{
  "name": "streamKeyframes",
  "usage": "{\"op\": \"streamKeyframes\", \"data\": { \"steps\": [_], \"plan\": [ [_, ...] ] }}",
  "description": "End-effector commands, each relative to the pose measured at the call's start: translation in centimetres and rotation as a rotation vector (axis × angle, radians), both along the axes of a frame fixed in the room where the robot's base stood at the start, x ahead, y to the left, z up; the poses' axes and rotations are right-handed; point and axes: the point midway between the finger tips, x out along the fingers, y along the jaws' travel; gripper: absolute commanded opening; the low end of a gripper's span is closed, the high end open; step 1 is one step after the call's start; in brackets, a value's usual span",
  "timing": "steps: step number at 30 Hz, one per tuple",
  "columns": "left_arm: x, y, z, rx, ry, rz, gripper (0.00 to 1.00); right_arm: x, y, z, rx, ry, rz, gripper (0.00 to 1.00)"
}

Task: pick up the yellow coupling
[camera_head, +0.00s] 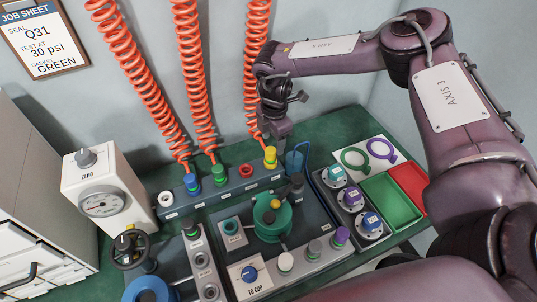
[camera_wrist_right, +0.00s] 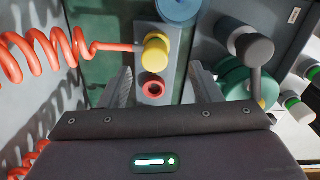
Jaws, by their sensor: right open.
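The yellow coupling (camera_head: 270,156) stands at the right end of the row on the grey manifold block (camera_head: 227,186), with an orange coiled hose running up from it. It also shows in the right wrist view (camera_wrist_right: 156,50), just beyond a red ring-shaped port (camera_wrist_right: 153,87). My right gripper (camera_head: 276,130) hangs just above and behind the yellow coupling in the head view. In the right wrist view its two fingers (camera_wrist_right: 160,75) are apart with nothing gripped between them; the red port shows in the gap. My left gripper is not in view.
Blue (camera_head: 192,182) and green (camera_head: 220,173) couplings with orange hoses stand on the same block. A blue cup (camera_head: 294,160) stands close to the right. A green round fixture (camera_head: 272,218) lies in front. A gauge box (camera_head: 100,195) stands left; green (camera_head: 390,203) and red trays lie right.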

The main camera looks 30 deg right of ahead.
Motion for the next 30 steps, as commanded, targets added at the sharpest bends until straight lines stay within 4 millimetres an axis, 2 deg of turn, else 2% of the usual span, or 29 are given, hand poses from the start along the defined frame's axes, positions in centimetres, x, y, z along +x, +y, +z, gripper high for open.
{"op": "streamKeyframes", "data": {
  "steps": [12, 21, 30],
  "plan": [
    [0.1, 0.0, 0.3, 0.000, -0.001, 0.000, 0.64, 0.6, 0.2, -5.4, -0.001, 0.000, 0.001, 0.58],
    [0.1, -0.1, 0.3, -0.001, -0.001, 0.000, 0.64, 0.7, 0.3, -5.9, 0.000, 0.000, 0.001, 0.56],
    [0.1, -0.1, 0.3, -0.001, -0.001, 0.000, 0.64, 0.7, 0.3, -5.8, 0.000, 0.000, 0.001, 0.17]
  ]
}}
